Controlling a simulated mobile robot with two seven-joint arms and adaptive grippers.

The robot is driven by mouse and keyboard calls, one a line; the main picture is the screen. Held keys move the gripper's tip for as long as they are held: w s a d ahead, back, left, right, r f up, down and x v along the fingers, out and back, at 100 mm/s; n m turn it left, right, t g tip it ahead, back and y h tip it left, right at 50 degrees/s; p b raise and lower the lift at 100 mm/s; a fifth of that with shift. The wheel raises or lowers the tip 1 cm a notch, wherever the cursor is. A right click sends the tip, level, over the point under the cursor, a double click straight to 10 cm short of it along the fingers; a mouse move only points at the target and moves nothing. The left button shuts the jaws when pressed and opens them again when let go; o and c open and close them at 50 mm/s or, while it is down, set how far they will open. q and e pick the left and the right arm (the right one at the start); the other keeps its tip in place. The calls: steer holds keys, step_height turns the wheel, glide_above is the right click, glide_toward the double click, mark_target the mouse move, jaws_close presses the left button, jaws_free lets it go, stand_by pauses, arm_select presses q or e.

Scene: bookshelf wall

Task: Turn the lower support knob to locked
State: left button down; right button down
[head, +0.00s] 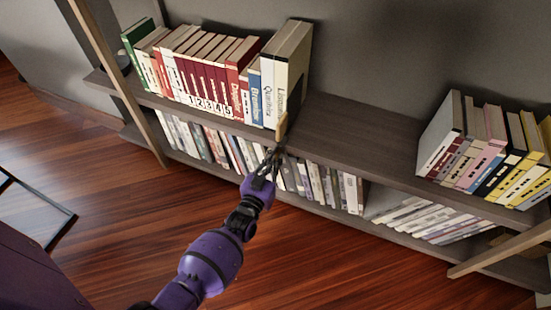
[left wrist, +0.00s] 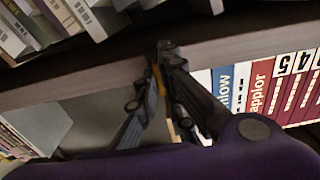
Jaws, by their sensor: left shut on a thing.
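My left gripper (head: 276,154) comes in from the lower left and meets the front edge of the upper shelf, just below the end of the red, white and blue book row. A small tan upright piece (head: 282,124) stands there, in front of the last thick book. In the left wrist view the fingers of the left gripper (left wrist: 163,52) are closed together at the shelf edge, with a thin yellow-tan strip (left wrist: 157,76) between them. I cannot make out a separate knob or a lock marking; the fingers may hide it. My right gripper is not in view.
The upper shelf (head: 345,140) is bare to the right of this row, up to a leaning group of books (head: 490,150). Another book row (head: 320,185) fills much of the lower shelf, close to my left gripper. Slanted wooden posts (head: 120,80) stand at the left.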

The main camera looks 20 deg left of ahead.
arm_select(q)
steer(key=shift+w+r, duration=0.1)
steer(key=c, duration=1.9)
jaws_free()
steer(key=shift+o, duration=0.2)
steer(key=s, duration=1.2)
steer(key=shift+a, duration=0.2)
